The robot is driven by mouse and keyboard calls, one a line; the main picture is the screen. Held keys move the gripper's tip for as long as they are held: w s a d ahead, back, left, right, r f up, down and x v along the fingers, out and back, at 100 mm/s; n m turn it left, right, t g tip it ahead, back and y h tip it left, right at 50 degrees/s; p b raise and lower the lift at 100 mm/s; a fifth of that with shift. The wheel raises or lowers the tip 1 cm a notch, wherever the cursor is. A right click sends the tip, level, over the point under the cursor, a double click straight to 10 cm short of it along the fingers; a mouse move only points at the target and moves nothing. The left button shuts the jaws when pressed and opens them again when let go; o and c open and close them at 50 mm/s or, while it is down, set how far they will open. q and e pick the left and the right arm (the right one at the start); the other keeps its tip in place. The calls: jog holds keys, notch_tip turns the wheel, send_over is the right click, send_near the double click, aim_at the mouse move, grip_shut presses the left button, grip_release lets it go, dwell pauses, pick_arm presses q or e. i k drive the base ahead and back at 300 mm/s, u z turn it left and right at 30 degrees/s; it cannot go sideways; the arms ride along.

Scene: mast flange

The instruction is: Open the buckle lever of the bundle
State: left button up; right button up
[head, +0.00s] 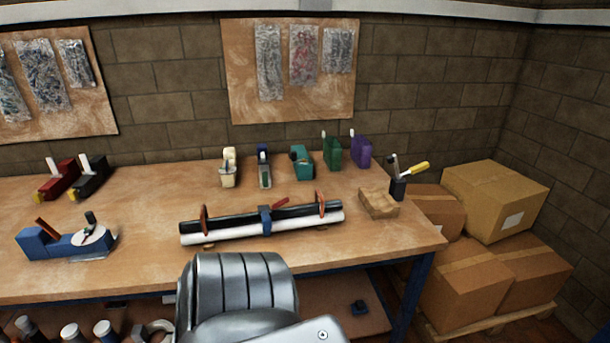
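The bundle (232,226) lies across the workbench near its front edge, a black tube behind a white tube. A blue buckle (265,220) wraps its middle. A small red lever (281,203) shows just right of the buckle, slanting up to the right; I cannot tell how far open it is. Orange upright pieces (204,219) and (321,203) stand near the two ends of the bundle. A silver link of my arm is in the foreground below the bundle. Neither gripper is in view.
Several coloured bottles and holders line the back, including a green one (332,152). Cardboard boxes (494,201) stand beyond the right edge.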

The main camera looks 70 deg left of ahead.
aim_at(287, 200)
jog(key=u, duration=0.3)
jog(key=i, duration=0.8)
jog(key=u, duration=1.2)
jog(key=i, duration=0.6)
jog(key=u, duration=0.55)
